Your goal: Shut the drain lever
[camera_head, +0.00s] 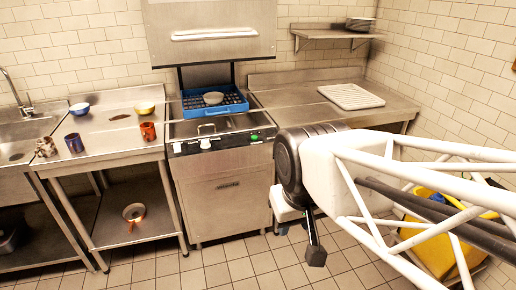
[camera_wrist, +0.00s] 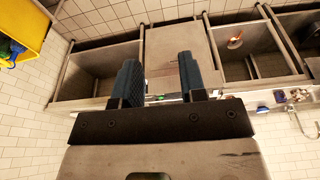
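The steel dishwasher (camera_head: 222,200) stands at the middle of the head view with its hood (camera_head: 210,30) raised. On its front ledge is a small lever-like metal handle (camera_head: 206,128), standing up; I cannot tell for sure that it is the drain lever. White knobs (camera_head: 205,143) and a green button (camera_head: 254,137) sit on the panel below. My gripper (camera_head: 316,256) hangs low, right of and in front of the machine, well apart from the handle. In the wrist view my gripper (camera_wrist: 159,75) shows two dark fingers spread with nothing between them. The machine's front appears beyond them.
A blue rack (camera_head: 214,103) with a bowl (camera_head: 213,98) sits in the machine. The left counter (camera_head: 110,125) holds bowls and mugs; a copper pan (camera_head: 134,212) is on its lower shelf. A yellow bin (camera_head: 432,240) is at lower right.

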